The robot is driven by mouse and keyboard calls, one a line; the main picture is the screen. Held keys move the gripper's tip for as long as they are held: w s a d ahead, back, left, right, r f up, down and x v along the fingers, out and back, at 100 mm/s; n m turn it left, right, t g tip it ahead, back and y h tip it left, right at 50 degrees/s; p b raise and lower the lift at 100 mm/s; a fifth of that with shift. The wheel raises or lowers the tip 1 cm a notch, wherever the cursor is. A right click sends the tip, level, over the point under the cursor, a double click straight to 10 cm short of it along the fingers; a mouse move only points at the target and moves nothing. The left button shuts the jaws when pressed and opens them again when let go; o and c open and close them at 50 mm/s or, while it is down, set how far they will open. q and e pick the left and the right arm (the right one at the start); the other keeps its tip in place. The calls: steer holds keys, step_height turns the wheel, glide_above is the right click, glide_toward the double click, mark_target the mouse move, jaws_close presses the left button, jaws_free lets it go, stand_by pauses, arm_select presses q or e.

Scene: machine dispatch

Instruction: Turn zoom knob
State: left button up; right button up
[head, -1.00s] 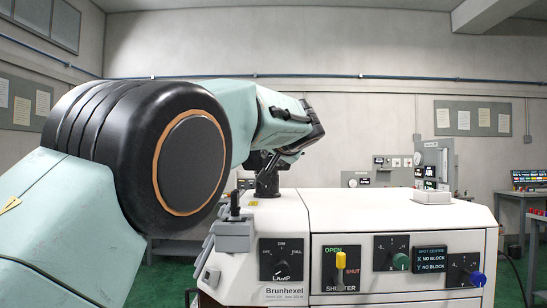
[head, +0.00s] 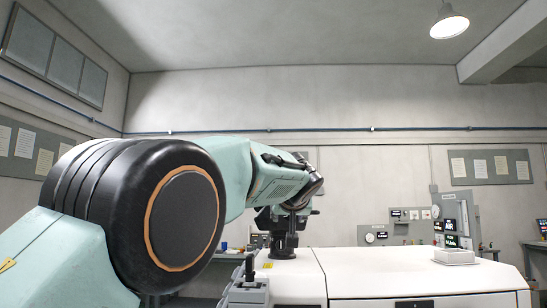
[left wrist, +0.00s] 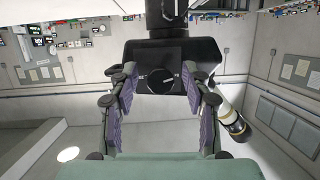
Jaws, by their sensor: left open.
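In the left wrist view, which looks upside down, a black box-shaped head (left wrist: 205,53) carries a round dark knob (left wrist: 160,80) with a short pale mark. Any wording on it is too small to read. My left gripper (left wrist: 160,84) is open, with its purple-grey padded fingers on both sides of the knob. I cannot tell whether they touch it. In the head view my left gripper (head: 282,213) is at the top of a black column (head: 284,241) on the white machine (head: 410,262); the arm hides much of the head. My right gripper is not in view.
A grey block with a lever (head: 249,285) stands at the machine's front left corner. A small white box (head: 455,256) lies on its top at the right. Grey instrument panels (head: 460,215) stand behind. The machine's top between is clear.

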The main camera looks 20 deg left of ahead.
arm_select(q)
steer(key=n+h, duration=0.1)
steer(key=n, duration=0.1)
steer(key=n+h, duration=0.1)
steer(key=n, duration=0.1)
steer(key=shift+a+f+t, duration=0.1)
steer(key=shift+a+t, duration=0.1)
steer(key=shift+t, duration=0.1)
steer(key=n+t+h, duration=0.1)
steer(key=n+h, duration=0.1)
steer(key=n, duration=0.1)
steer(key=shift+d+n, duration=0.15)
steer(key=shift+n, duration=0.25)
steer(key=s+r+m+b, duration=0.2)
steer(key=s+m, duration=0.1)
steer(key=s, duration=0.5)
step_height(320, 180, up, 14)
steer(key=w+a+m+g+y+p, duration=0.2)
steer(key=w+m+y+p, duration=0.1)
steer(key=m+y+p, duration=0.4)
steer(key=m, duration=0.3)
steer(key=shift+a+m+g, duration=0.35)
steer(key=shift+m+g, duration=0.05)
steer(key=shift+s, duration=0.25)
